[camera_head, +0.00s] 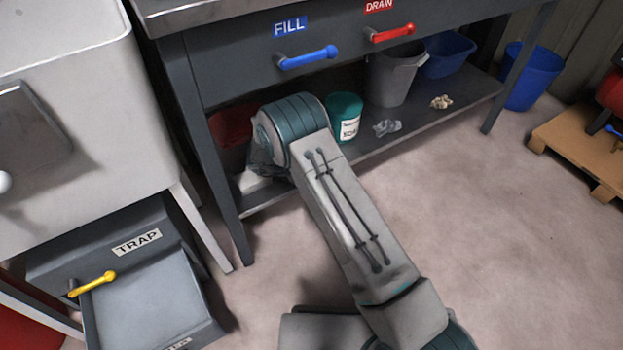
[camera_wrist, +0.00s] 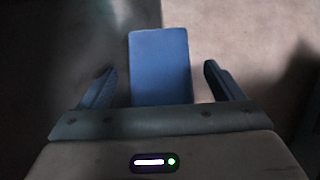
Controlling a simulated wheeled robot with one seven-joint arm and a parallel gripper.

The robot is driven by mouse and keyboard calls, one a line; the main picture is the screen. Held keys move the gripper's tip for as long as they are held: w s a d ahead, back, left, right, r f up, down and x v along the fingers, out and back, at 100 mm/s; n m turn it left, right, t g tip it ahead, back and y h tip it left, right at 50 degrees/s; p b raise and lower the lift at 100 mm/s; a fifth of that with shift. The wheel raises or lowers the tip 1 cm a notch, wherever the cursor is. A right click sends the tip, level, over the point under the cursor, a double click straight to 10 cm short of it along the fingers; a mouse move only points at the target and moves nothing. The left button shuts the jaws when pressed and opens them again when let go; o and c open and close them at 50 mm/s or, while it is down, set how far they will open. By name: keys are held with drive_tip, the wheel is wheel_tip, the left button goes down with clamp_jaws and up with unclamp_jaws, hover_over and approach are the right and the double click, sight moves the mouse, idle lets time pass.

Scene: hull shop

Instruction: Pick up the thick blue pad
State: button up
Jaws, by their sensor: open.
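The thick blue pad (camera_wrist: 160,66) shows only in the wrist view, as a plain blue block with a flat face. It lies straight ahead of my gripper (camera_wrist: 168,88), between the lines of the two fingers. The fingers are apart, one on each side of the pad's near part, with a gap on both sides. Whether the fingers are level with the pad or above it, I cannot tell. The pad's near end is hidden behind the gripper body. In the head view my arm hides the pad and my gripper at the shelf.
A dark bench (camera_head: 235,75) has a blue FILL handle (camera_head: 308,58) and a red DRAIN handle (camera_head: 392,34). Its lower shelf (camera_head: 415,120) holds a green tub (camera_head: 343,117) and a grey bucket (camera_head: 393,75). A table leg (camera_head: 222,185) stands left of my arm.

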drive_tip(key=shift+x, duration=0.85)
drive_tip(key=c, duration=1.1)
drive_tip(key=shift+o, duration=0.2)
drive_tip(key=shift+r, duration=0.15)
